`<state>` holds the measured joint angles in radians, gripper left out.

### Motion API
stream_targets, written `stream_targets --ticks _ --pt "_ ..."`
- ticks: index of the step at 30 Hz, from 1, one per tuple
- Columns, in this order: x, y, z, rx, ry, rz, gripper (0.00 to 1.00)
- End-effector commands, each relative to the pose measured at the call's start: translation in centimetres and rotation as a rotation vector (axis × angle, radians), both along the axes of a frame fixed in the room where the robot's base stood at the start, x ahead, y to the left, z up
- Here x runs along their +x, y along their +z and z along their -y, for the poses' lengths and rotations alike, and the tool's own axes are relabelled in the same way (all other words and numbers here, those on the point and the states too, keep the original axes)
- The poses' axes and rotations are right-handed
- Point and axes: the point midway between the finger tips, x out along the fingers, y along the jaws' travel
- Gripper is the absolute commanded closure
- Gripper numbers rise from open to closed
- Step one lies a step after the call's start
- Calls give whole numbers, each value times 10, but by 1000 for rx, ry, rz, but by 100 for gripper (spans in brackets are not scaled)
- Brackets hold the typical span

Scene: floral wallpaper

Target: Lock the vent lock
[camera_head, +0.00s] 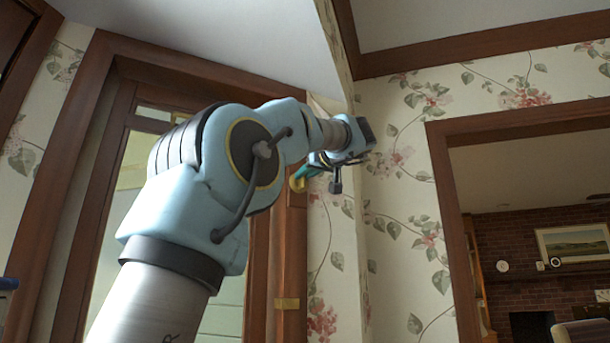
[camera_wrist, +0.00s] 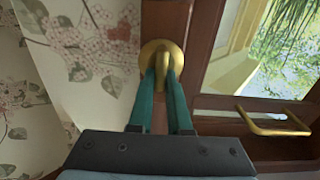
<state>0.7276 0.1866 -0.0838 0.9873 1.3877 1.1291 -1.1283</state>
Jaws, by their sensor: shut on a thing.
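The vent lock is a round brass fitting (camera_wrist: 160,50) on the dark wooden frame, at the upper middle of the wrist view. My gripper (camera_wrist: 163,77) has two teal fingers that reach up to it. I cannot make out the lock's turn angle.
A brass handle (camera_wrist: 275,124) sticks out from the wood to the right of the fingers, below a glass pane (camera_wrist: 290,55). Floral wallpaper (camera_wrist: 85,50) lies to the left. A lower brass hinge-like plate (camera_head: 287,304) is on the frame. An open doorway (camera_head: 530,190) is at right.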

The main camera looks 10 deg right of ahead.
Motion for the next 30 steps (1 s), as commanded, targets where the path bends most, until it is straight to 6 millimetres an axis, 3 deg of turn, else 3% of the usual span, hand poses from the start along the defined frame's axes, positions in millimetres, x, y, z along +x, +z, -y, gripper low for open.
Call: stream_targets --ticks 17,30 --pt "0 0 0 21 0 -6 100" --pt "1 0 4 294 0 -84 100"
